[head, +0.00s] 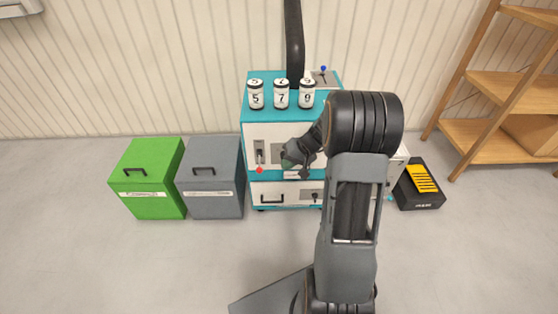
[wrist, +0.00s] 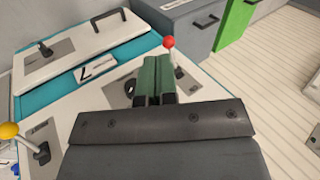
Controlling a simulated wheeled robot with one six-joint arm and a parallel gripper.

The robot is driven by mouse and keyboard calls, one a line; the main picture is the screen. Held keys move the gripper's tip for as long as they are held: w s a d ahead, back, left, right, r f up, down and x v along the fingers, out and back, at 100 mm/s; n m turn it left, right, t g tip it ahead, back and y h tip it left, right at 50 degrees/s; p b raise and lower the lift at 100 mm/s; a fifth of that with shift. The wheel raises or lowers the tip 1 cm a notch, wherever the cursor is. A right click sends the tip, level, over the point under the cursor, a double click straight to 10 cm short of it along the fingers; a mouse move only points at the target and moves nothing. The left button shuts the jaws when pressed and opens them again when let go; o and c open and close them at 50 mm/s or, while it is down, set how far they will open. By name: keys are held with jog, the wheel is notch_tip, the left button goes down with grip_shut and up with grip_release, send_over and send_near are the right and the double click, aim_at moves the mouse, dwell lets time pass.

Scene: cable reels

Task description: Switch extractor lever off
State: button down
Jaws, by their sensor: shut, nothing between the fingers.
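A lever with a red knob (head: 259,170) is on the front of the white and teal cabinet (head: 262,131), its knob low. In the wrist view the red knob (wrist: 168,43) is just beyond my fingertips. A blue-knobbed lever (head: 323,69) stands on a plate on top, beside the black duct (head: 294,45). A yellow-knobbed lever (wrist: 9,131) is at the left of the wrist view. No readable label tells which is the extractor's. My gripper (head: 291,158) is in front of the cabinet, right of the red lever. Its green fingers (wrist: 156,75) are shut and empty.
Several numbered canisters (head: 281,94) stand on the cabinet top. A green bin (head: 150,178) and a grey bin (head: 212,192) are at its left. A black box with yellow strips (head: 421,182) and a wooden shelf (head: 490,84) are at the right. The floor in front left is clear.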

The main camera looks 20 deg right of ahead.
jog(key=shift+s+d+r, duration=0.2)
jog(key=shift+s+r, duration=0.2)
jog(key=shift+s, duration=0.15)
jog(key=shift+s+d+r, duration=0.2)
jog(key=shift+s+r, duration=0.15)
jog(key=shift+s, duration=0.15)
jog(key=shift+r+p, duration=0.1)
jog(key=shift+p, duration=0.2)
